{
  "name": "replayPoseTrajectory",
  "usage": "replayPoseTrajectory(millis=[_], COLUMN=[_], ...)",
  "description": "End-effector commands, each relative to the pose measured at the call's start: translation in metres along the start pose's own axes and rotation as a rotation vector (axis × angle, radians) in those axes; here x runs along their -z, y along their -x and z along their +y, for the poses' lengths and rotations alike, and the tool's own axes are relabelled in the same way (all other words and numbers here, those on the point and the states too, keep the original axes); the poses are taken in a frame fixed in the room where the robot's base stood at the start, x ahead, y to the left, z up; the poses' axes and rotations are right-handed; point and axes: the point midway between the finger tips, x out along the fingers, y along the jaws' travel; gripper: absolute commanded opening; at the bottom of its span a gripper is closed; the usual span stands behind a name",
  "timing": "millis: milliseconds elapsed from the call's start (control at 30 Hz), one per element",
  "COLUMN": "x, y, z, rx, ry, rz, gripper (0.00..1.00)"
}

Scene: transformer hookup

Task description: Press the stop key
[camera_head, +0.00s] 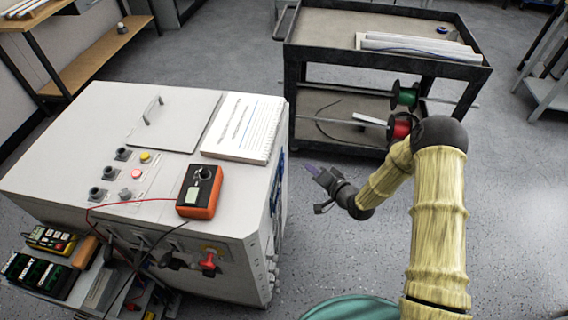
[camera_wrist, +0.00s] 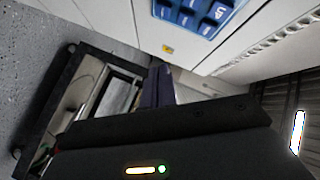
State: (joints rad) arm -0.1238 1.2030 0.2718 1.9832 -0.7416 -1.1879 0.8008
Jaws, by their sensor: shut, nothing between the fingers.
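That view shows a blue panel (camera_wrist: 197,14) on a cabinet face, but none of these buttons.
An orange meter (camera_head: 200,192) with leads and a notebook (camera_head: 243,127) lie on the cabinet. Black sockets (camera_head: 110,172) stand beside the buttons. A keyed yellow device (camera_head: 50,239) sits at lower left. A dark cart (camera_head: 390,62) with spools stands behind. Open floor lies right.

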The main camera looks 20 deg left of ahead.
Motion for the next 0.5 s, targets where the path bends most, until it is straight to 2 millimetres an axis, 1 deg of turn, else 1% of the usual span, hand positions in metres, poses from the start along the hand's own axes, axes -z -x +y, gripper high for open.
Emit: replayPoseTrajectory(millis=[33,300,500], x=[-0.004,-0.02,-0.026], y=[-0.005,-0.027,-0.036], z=[-0.004,-0.019,-0.026], rx=[0.002,0.001,0.0], ry=[0.001,0.001,0.0], rz=[-0.002,-0.001,0.0], gripper=[0.0,0.0,0.0])
